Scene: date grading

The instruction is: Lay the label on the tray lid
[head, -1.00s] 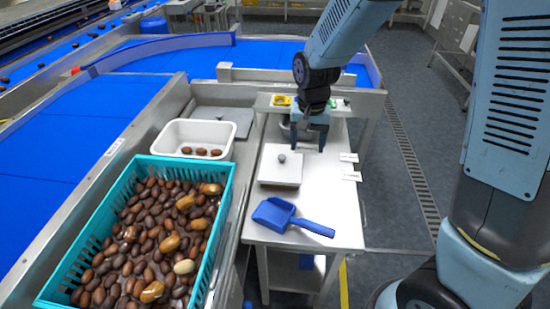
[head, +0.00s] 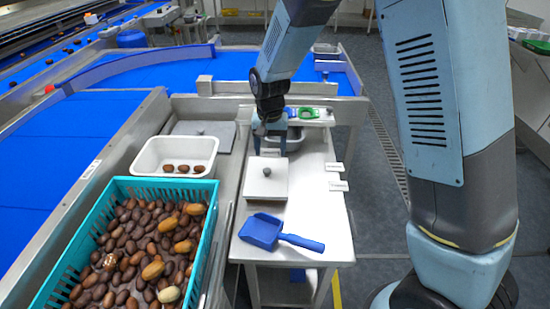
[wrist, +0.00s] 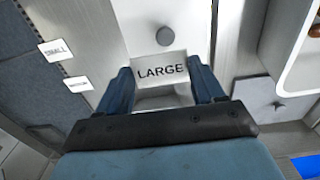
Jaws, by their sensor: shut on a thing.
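The tray lid (head: 254,188) is a white square plate with a round grey knob, lying on the narrow white table; it also shows at the top of the wrist view (wrist: 135,25). My gripper (head: 270,153) points down at the lid's far edge in the head view. In the wrist view my gripper (wrist: 161,82) is shut on a white label (wrist: 161,71) reading LARGE, held flat between the fingertips. The label appears next to the knob and overlaps the lid's edge in that view. Its height above the lid is unclear. The head view does not clearly show the label.
Two other labels (head: 335,166) (head: 338,186) lie at the table's right edge; one reads SMALL (wrist: 57,50). A blue scoop (head: 262,231) lies in front of the lid. A white bin (head: 143,158) and a teal crate of dates (head: 207,212) stand left.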

